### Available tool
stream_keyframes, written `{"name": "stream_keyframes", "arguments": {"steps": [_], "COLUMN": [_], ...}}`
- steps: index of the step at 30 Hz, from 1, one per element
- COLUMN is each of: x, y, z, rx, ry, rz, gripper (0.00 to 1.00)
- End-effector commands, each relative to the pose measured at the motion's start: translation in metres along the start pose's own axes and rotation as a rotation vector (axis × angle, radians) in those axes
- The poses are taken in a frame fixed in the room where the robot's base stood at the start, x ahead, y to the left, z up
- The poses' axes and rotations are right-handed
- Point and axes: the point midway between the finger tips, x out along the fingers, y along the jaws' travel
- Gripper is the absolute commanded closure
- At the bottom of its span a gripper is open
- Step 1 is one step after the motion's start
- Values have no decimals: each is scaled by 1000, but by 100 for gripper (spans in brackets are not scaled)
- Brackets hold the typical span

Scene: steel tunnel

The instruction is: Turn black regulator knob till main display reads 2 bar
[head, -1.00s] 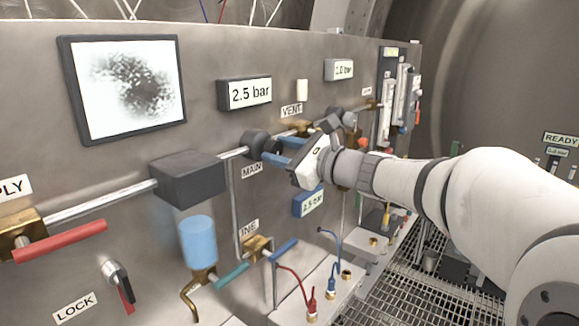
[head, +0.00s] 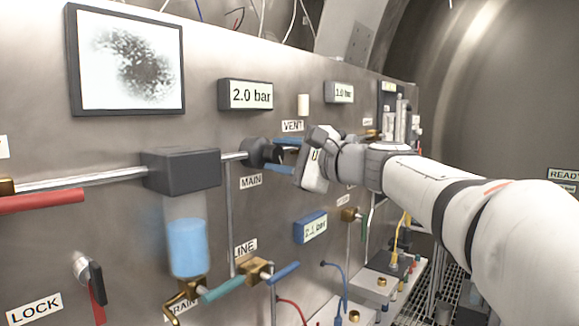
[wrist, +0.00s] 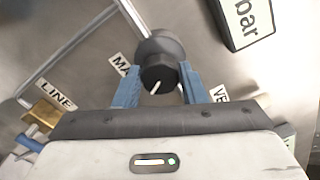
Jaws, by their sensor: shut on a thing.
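The black regulator knob (wrist: 157,76) sits on the panel above the MAIN label (head: 251,181), with a white pointer line on its face. My gripper (wrist: 157,88) is shut on it, one blue finger on each side. In the head view the knob (head: 256,150) shows at the left of my gripper (head: 283,156), partly hidden by the fingers. The main display (head: 251,95), above the knob, reads 2.0 bar. It shows only in part at the top right of the wrist view (wrist: 246,18).
A second display (head: 339,92) to the right reads 1.0 bar. A small blue-framed display (head: 311,227) hangs below my gripper. A grey box (head: 181,170) with a blue-filled clear cup (head: 187,246) is left of the knob. Blue (head: 283,273) and teal (head: 222,289) valve handles stick out below.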

Motion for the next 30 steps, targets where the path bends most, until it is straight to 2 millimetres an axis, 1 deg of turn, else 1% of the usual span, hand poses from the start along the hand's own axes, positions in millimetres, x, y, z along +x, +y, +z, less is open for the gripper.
{"name": "stream_keyframes", "arguments": {"steps": [14, 15, 21, 23, 30], "x": [0, 0, 0, 0, -1], "y": [-2, -2, -2, -1, -1], "z": [2, 2, 1, 1, 0], "rx": [-16, -16, -15, -15, -15], "ry": [-3, -3, -2, -1, 0], "rz": [-4, -4, -3, -2, -2], "gripper": [85, 61, 45, 41, 41]}}
